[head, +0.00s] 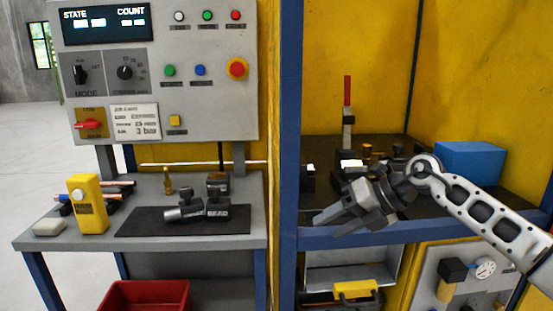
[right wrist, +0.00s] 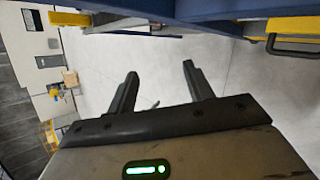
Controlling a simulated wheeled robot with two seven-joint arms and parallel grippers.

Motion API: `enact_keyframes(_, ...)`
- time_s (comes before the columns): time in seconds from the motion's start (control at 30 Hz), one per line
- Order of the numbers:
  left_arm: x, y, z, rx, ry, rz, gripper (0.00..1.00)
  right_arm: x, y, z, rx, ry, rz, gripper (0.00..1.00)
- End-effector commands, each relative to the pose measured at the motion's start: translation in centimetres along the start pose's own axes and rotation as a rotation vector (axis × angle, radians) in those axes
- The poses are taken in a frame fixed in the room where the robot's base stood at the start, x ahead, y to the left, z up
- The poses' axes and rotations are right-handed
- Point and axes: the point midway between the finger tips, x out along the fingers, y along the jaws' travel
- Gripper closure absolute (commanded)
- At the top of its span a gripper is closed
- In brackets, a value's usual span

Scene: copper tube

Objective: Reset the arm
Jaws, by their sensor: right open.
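My right gripper (head: 335,217) is in front of the right-hand bench in the head view, at the end of my arm coming in from the right. Its two fingers point left and down. In the right wrist view the gripper (right wrist: 160,80) shows its two dark fingers spread apart, with nothing between them but grey floor. It is open and empty. My left gripper is in neither view.
The right bench (head: 400,238) holds dark fixtures, a red-tipped post (head: 347,95) and a blue box (head: 470,162). The left bench (head: 140,247) holds a yellow device (head: 88,205) and tools on a black mat (head: 135,222). A control panel (head: 155,60) stands above it. A red bin (head: 145,296) sits below.

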Motion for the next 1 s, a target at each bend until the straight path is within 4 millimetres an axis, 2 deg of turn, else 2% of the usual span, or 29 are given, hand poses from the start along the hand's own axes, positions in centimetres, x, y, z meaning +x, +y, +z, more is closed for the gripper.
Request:
enact_keyframes(0.03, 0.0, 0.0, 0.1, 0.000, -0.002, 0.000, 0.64, 3.4, 1.7, -2.4, 0.047, 0.006, 0.147, 0.48)
enact_keyframes(0.1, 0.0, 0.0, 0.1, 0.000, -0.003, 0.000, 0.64, 6.2, 4.4, -4.6, 0.136, -0.025, 0.346, 0.48)
enact_keyframes(0.23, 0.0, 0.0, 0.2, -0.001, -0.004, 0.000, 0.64, 8.6, 7.7, -7.7, 0.387, -0.119, 0.668, 0.48)
enact_keyframes(0.3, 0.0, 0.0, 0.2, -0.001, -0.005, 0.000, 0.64, 8.9, 8.3, -8.8, 0.563, -0.185, 0.808, 0.48)
enact_keyframes(0.37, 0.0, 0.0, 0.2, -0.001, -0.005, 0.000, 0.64, 8.8, 7.9, -9.7, 0.732, -0.250, 0.906, 0.48)
enact_keyframes(0.47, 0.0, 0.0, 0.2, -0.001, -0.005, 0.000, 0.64, 8.7, 5.6, -11.4, 1.042, -0.366, 1.017, 0.48)
enact_keyframes(0.57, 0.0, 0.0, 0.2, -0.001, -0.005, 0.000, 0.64, 8.7, 1.8, -14.1, 1.379, -0.488, 1.062, 0.48)
enact_keyframes(0.67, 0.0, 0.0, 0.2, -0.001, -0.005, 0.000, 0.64, 9.0, -2.6, -18.4, 1.728, -0.604, 1.038, 0.48)
enact_keyframes(0.7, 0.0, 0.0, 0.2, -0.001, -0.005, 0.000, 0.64, 9.1, -4.4, -20.6, 1.868, -0.646, 1.010, 0.48)
enact_keyframes(0.8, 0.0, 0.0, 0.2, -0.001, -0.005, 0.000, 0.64, 9.4, -7.8, -26.4, 2.174, -0.731, 0.910, 0.48)
enact_keyframes(0.9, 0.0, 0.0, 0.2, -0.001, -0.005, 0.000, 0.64, 9.5, -9.7, -31.3, 2.397, -0.780, 0.805, 0.48)
enact_keyframes(1.0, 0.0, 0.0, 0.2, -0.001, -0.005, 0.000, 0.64, 9.4, -10.5, -34.7, 2.536, -0.803, 0.724, 0.48)
